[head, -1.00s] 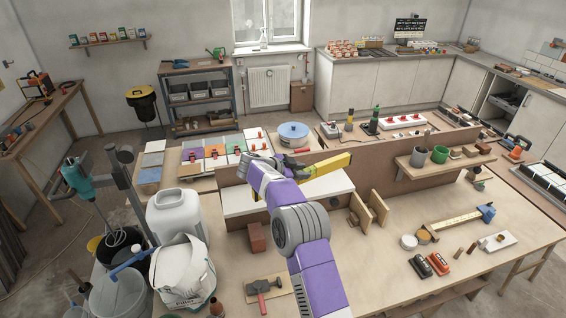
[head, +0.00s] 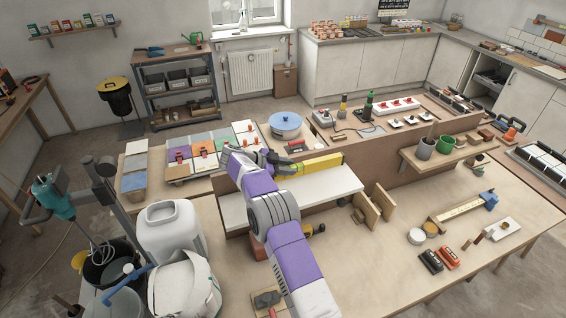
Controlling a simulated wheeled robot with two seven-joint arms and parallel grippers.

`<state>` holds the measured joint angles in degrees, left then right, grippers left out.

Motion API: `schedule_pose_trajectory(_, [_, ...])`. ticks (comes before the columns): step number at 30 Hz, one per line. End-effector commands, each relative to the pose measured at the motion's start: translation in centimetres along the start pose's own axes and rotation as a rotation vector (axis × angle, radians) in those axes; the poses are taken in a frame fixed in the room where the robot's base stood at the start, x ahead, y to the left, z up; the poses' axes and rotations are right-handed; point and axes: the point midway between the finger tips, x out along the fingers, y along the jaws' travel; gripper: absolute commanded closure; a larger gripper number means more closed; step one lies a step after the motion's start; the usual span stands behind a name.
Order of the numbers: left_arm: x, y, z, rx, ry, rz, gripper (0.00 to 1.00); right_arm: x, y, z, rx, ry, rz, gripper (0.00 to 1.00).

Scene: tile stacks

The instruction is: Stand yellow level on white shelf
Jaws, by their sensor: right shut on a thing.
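The yellow level (head: 322,163) is held by my right gripper (head: 284,164), whose arm reaches up from the bottom middle of the head view. The gripper is shut on the level's left part and hides that end. The white shelf (head: 335,184) is fixed along a brown upright board. The level lies lengthwise over the back of the shelf, close to the board. I cannot tell whether it touches the shelf top. My arm covers part of the shelf's left half. My left gripper is not in view.
Two wooden brackets (head: 374,205) stand to the right of the white shelf. A wooden shelf (head: 446,160) with cups is further right. A white canister (head: 170,232) and a bag (head: 185,287) stand at left. The visible shelf top right of my arm is bare.

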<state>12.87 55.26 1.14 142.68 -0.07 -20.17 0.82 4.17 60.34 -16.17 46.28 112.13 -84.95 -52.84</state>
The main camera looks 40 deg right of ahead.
Motion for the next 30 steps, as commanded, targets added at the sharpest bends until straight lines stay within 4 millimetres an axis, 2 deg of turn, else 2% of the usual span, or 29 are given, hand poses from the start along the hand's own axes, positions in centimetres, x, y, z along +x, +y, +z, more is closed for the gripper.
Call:
schedule_pose_trajectory(15, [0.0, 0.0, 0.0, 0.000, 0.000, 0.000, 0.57, 2.5, 1.3, 4.4, 0.001, 0.003, -0.002, 1.00])
schedule_pose_trajectory(30, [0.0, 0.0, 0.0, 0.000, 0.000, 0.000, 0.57, 2.9, 1.5, 5.0, 0.002, 0.002, -0.002, 1.00])
